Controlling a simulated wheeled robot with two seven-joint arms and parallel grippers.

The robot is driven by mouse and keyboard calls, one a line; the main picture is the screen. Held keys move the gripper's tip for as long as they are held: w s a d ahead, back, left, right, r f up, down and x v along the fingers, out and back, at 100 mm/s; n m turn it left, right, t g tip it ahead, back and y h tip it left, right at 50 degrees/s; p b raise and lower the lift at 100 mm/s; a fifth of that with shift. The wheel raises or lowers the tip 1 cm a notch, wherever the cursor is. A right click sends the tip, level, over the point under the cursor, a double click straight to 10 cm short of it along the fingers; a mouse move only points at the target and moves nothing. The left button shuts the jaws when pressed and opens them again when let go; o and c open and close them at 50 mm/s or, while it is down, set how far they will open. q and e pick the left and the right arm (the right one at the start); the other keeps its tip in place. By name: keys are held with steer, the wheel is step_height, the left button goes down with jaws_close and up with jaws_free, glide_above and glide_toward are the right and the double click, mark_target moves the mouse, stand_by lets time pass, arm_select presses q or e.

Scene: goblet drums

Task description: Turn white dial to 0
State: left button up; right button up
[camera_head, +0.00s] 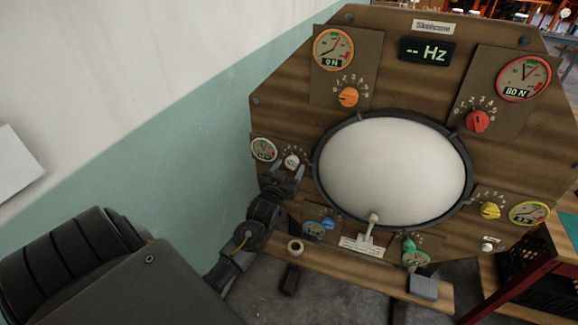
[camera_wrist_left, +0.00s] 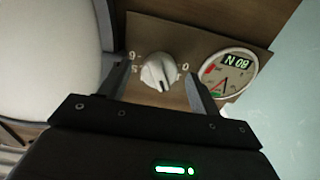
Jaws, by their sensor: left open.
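The white dial (camera_head: 291,161) is on the left of the wooden drum panel, just right of a small round gauge (camera_head: 264,149). In the left wrist view the white dial (camera_wrist_left: 159,73) appears close up, with its ridge towards the bottom of the picture; small digits stand around it and are only partly legible. My left gripper (camera_head: 286,178) is at the dial, below it in the head view. In the left wrist view its open fingers (camera_wrist_left: 159,84) stand on both sides of the dial, with visible gaps. My right gripper is out of view.
The big round drumhead (camera_head: 392,172) is right of the dial. Orange (camera_head: 348,97), red (camera_head: 477,121), yellow (camera_head: 490,211), blue (camera_head: 328,223) and green (camera_head: 409,245) dials surround it. A wooden ledge (camera_head: 345,275) holds a tape roll (camera_head: 295,247). A wall is at left.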

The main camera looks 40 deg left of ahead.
arm_select(q)
steer(key=shift+w+a, duration=0.15)
steer(key=shift+w, duration=0.25)
steer(key=c, duration=1)
steer(key=shift+o, duration=0.2)
